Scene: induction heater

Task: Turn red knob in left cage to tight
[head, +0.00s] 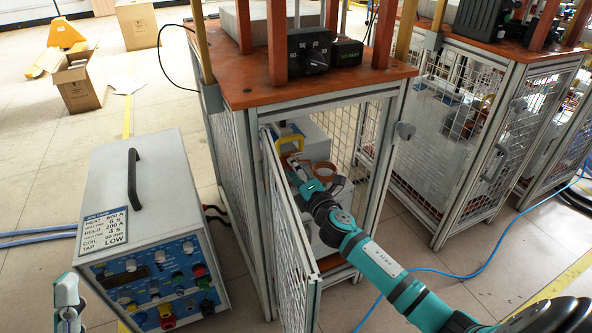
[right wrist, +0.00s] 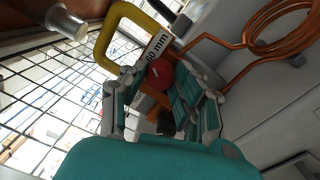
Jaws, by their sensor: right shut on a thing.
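The left cage (head: 237,160) has an orange top, mesh sides and an open front door (head: 290,245). My right arm reaches through the doorway. My right gripper (head: 298,172) is inside, near a yellow handle (head: 291,135). In the right wrist view the red knob (right wrist: 160,74) sits between the fingers of my right gripper (right wrist: 163,88), which is shut on it. The knob's lower side and its marking are partly hidden by the fingers. My left gripper (head: 68,292) shows at the lower left edge, away from the cage; its fingers are unclear.
A copper coil (right wrist: 280,32) and a "60 mm" label (right wrist: 157,46) are close to the knob. Cage mesh (right wrist: 45,75) lies to the left. A grey control box (head: 150,205) stands left of the cage. A second cage (head: 450,140) stands to the right.

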